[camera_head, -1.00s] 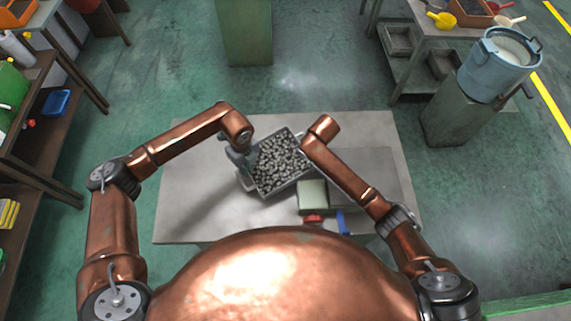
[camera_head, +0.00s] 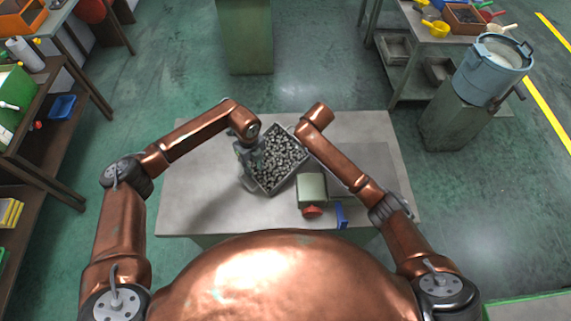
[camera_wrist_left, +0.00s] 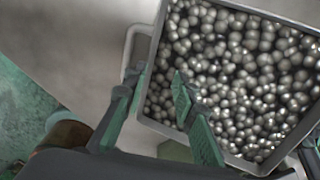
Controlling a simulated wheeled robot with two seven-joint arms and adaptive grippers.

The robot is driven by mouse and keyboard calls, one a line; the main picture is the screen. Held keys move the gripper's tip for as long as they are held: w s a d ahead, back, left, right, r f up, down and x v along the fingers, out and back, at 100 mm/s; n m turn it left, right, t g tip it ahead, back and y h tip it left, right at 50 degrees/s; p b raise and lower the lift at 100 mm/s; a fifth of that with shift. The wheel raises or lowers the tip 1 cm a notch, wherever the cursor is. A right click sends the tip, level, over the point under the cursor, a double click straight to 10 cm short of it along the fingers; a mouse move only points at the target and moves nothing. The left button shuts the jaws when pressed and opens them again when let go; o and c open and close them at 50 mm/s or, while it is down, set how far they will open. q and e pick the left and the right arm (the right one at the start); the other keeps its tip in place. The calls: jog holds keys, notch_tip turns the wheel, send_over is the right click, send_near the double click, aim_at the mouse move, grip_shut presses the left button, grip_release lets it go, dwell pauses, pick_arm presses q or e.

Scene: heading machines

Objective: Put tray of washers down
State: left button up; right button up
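The grey tray (camera_head: 272,191) is full of washers (camera_head: 283,152), which look like small round metal pieces. It sits turned at an angle over the table. In the left wrist view the tray wall (camera_wrist_left: 150,60) has a handle (camera_wrist_left: 129,50) on its outer side. My left gripper (camera_wrist_left: 160,88) is at the tray's left side, fingers apart, one outside the wall and one inside over the washers (camera_wrist_left: 235,75). A gap shows between fingers and wall. My right arm ends (camera_head: 315,117) by the tray's upper right corner; its fingers are hidden in the head view.
The grey table (camera_head: 190,200) has clear room left of the tray. A green box with a red button (camera_head: 312,188) and a blue piece (camera_head: 341,215) are at its front right. A blue bucket (camera_head: 492,70) on a pedestal stands at the right; shelves (camera_head: 40,200) stand left.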

pick_arm(q)
jog(key=shift+s+d+r, duration=0.1)
pick_arm(e)
jog(key=shift+o, duration=1.2)
jog(key=shift+d+r, duration=0.15)
pick_arm(q)
jog(key=shift+s+r, duration=0.25)
jog(key=shift+s, duration=0.2)
pick_arm(e)
jog(key=shift+s+r, duration=0.25)
jog(key=shift+s, duration=0.25)
pick_arm(q)
jog(key=shift+w+r, duration=0.1)
jog(key=shift+w, duration=0.25)
pick_arm(e)
jog(key=shift+w+f, duration=0.3)
jog(key=shift+s+r, duration=0.15)
pick_arm(q)
notch_tip(320, 180, up, 12)
jog(key=shift+s, duration=0.35)
pick_arm(e)
jog(key=v, duration=1.1)
jog(key=shift+r, duration=0.4)
jog(key=shift+s, duration=0.1)
